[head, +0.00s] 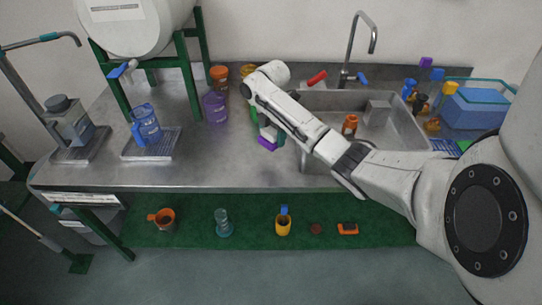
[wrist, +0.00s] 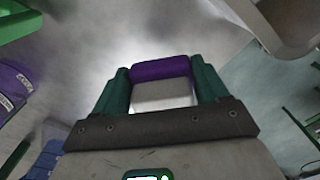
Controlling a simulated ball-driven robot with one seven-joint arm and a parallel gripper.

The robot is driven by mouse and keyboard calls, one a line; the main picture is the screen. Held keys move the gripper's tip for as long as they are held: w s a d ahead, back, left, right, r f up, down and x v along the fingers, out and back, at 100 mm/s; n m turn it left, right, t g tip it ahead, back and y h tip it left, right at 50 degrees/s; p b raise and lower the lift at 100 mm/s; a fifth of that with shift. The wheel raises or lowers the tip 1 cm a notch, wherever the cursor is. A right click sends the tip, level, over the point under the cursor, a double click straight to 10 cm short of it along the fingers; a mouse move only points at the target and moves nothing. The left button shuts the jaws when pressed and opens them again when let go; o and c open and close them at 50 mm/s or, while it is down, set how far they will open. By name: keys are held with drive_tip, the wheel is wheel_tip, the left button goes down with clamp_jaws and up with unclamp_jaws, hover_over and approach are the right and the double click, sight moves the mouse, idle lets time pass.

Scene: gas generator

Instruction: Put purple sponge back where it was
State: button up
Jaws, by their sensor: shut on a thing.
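The purple sponge (wrist: 160,69) is between the two green fingers of my gripper (wrist: 160,88) in the wrist view. My gripper is shut on it. In the head view the sponge (head: 267,143) shows as a small purple patch below my wrist, over the steel counter (head: 235,165) just left of the sink. My arm hides part of my gripper (head: 270,133) there. I cannot tell whether the sponge touches the counter.
The sink (head: 405,125) with an orange-brown container (head: 349,125) lies right of my gripper. A purple jug (head: 215,107) and an orange container (head: 219,76) stand left of it. A blue bin (head: 475,108) stands far right. The counter's front middle is clear.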

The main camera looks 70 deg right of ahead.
sight(272, 158)
wheel_tip(272, 158, down, 8)
drive_tip(key=shift+r, duration=0.25)
drive_tip(key=o, duration=1)
drive_tip(key=shift+f, duration=0.1)
